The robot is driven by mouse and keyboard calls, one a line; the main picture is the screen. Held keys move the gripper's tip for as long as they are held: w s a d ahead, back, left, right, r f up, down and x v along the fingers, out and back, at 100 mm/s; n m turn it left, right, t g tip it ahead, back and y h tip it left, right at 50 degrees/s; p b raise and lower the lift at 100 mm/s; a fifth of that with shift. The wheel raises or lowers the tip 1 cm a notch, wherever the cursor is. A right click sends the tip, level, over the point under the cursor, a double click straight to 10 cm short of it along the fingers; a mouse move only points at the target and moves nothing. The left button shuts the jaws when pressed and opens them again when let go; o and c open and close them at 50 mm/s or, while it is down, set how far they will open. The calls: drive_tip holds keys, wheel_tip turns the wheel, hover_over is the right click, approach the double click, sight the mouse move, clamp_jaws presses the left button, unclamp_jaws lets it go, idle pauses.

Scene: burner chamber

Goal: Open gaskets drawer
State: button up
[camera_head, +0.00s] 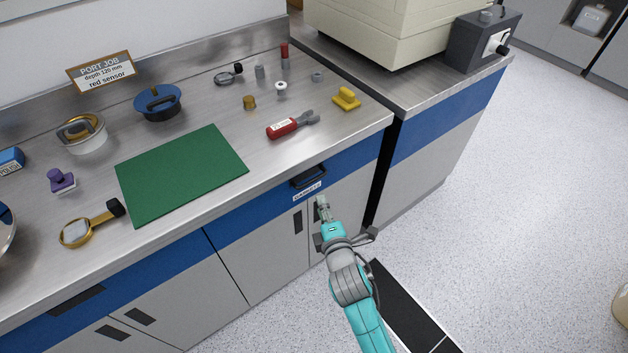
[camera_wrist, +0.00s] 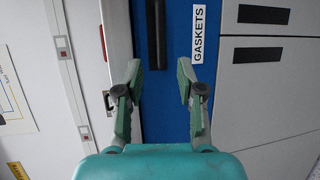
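The gaskets drawer (camera_head: 345,166) is a blue front under the steel counter's right end, and it looks shut. It has a black bar handle (camera_head: 308,176) and a white label reading GASKETS (camera_head: 307,191). In the wrist view the blue drawer front (camera_wrist: 170,110), the black handle (camera_wrist: 156,35) and the GASKETS label (camera_wrist: 199,33) appear turned on their side. My gripper (camera_head: 322,208) is just below and in front of the handle. In the wrist view its two fingers (camera_wrist: 158,82) are apart with nothing between them, and the handle lies beyond the fingertips. No contact is visible.
The steel counter holds a green mat (camera_head: 181,174), a red-handled tool (camera_head: 292,125), a yellow block (camera_head: 347,99) and several small parts. Grey cabinet doors (camera_head: 272,262) with black handles are below the drawer. Open speckled floor (camera_head: 500,220) lies to the right.

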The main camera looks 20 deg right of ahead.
drive_tip(key=w+f, duration=0.2)
drive_tip(key=w, duration=0.8)
drive_tip(key=shift+w+d, duration=0.3)
drive_tip(key=shift+d, duration=0.15)
clamp_jaws()
